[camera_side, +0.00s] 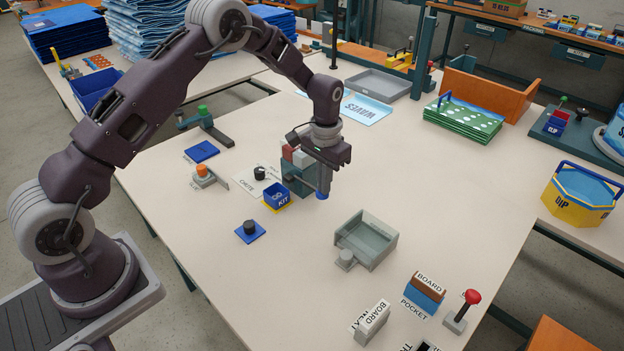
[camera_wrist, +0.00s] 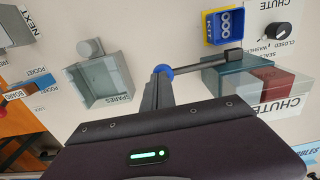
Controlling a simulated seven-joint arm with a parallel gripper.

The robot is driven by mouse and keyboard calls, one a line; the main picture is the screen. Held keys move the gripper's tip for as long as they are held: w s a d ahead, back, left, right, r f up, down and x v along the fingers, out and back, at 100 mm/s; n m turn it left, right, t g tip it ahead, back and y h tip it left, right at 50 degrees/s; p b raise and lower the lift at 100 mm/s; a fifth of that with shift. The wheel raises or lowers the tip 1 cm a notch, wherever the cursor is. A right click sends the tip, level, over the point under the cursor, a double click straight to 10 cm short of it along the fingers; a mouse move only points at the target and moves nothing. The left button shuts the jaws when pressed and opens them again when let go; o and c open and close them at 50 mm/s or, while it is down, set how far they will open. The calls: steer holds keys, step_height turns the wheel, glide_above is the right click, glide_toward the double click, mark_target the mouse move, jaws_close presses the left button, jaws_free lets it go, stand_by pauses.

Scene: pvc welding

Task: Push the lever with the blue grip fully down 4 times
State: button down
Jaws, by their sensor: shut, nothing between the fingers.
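The lever's blue grip (camera_side: 322,195) is at the free end of a dark arm on the teal-and-red chute box (camera_side: 299,182). In the wrist view the blue grip (camera_wrist: 163,69) sits at the fingertips, and the lever arm (camera_wrist: 203,65) runs right to the chute. My gripper (camera_side: 324,187) is shut and empty, pointing down right over the grip. In the wrist view my gripper (camera_wrist: 160,78) partly covers the grip. Whether the fingertips touch it, and the exact lever angle, I cannot tell.
A blue KIT bin (camera_side: 277,199) stands beside the chute, with a black knob (camera_side: 260,173) on a CHUTE plate behind it. A clear grey SPARES tray (camera_side: 367,240) lies to the right. A red-topped lever (camera_side: 463,310) is at front right.

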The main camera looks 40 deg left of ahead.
steer(key=shift+r, duration=2.75)
step_height(320, 180, up, 5)
steer(key=shift+f, duration=3.05)
steer(key=shift+f, duration=3.7)
steer(key=shift+r, duration=4.25)
